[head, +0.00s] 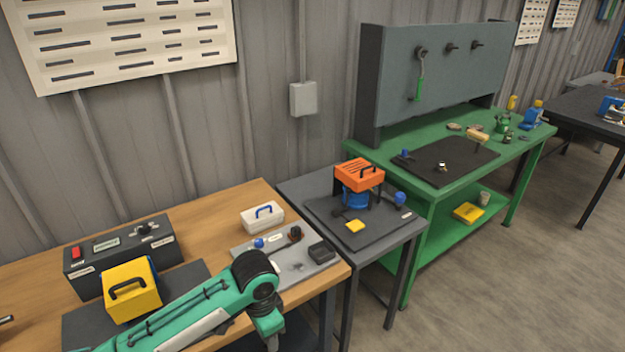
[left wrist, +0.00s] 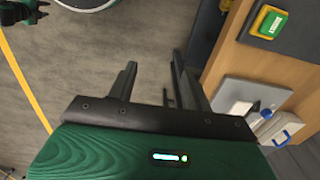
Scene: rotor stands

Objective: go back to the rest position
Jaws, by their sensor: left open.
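My left arm (head: 200,312) comes in from the lower left of the head view over the wooden bench (head: 215,208). Its elbow is near the bench's front edge and its forearm drops out of the picture, so the left gripper is hidden there. In the left wrist view my left gripper (left wrist: 155,85) has its two fingers apart with nothing between them. It hangs over bare floor beside the bench, which is on the right. A dark part at the top left corner of that view (left wrist: 22,12) may be my right gripper; its jaws are unclear.
The bench holds a yellow box (head: 131,290), a black case (head: 122,255), a white box with blue handle (head: 262,217) and a grey board (head: 284,270). An orange stand (head: 359,173) with a blue part is on the grey table (head: 310,188). Floor (left wrist: 75,60) beside the bench is clear.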

